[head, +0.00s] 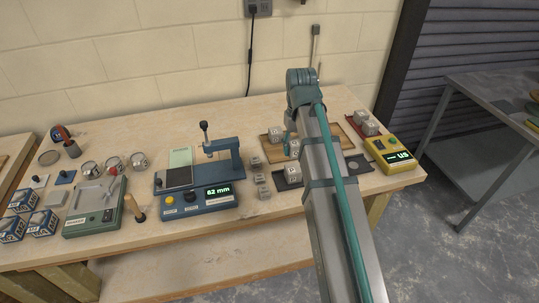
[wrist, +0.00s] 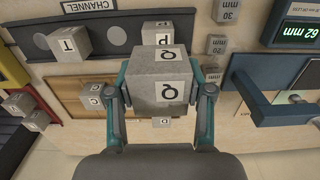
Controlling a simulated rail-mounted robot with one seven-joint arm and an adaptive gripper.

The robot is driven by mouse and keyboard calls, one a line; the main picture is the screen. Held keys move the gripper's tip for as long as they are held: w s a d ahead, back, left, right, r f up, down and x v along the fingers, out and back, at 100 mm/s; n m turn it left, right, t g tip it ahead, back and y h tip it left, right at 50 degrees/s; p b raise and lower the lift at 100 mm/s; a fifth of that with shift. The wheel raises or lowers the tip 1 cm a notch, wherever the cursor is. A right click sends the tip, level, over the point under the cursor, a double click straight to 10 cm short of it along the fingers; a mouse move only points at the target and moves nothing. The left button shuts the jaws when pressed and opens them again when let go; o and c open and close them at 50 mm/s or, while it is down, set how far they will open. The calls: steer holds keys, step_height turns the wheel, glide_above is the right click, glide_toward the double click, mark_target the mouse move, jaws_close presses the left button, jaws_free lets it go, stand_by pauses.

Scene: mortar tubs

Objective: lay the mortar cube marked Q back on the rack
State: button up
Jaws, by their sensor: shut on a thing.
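In the wrist view my gripper (wrist: 164,92) is shut on the grey mortar cube marked Q (wrist: 150,92), with one teal finger on each side. The letter Q shows on two of its faces. A wooden tray (wrist: 68,83), which may be the rack, lies below and to the left; it holds a cube marked C (wrist: 92,97), and a cube marked D (wrist: 160,122) shows just below Q. Whether Q touches anything beneath cannot be told. In the head view my arm hides most of the gripper and part of the wooden tray (head: 266,147).
A dark channel tray (wrist: 112,32) holds cubes T (wrist: 70,42) and P (wrist: 157,32). A red tray (head: 355,118) with cubes and a yellow meter (head: 390,155) stand right. A blue gauge reading 62 mm (head: 197,195) and small gauge blocks (head: 262,180) stand left of the trays.

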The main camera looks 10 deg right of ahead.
steer(key=p, duration=0.3)
glide_toward(281, 153)
steer(key=s+r, duration=0.2)
steer(key=s, duration=0.2)
steer(key=w+f, duration=0.1)
steer(key=f, duration=0.1)
steer(key=w+f, duration=0.1)
steer(key=shift+w+d+f+p, duration=0.15)
steer(key=shift+w+f+p, duration=0.05)
steer(key=shift+f+p, duration=0.2)
steer(key=shift+w+f, duration=0.7)
steer(key=shift+f, duration=0.15)
steer(key=shift+f+p, duration=1)
steer(key=shift+f, duration=0.65)
steer(key=shift+f, duration=0.1)
steer(key=o, duration=1.1)
step_height(281, 153, up, 12)
steer(key=b, duration=0.3)
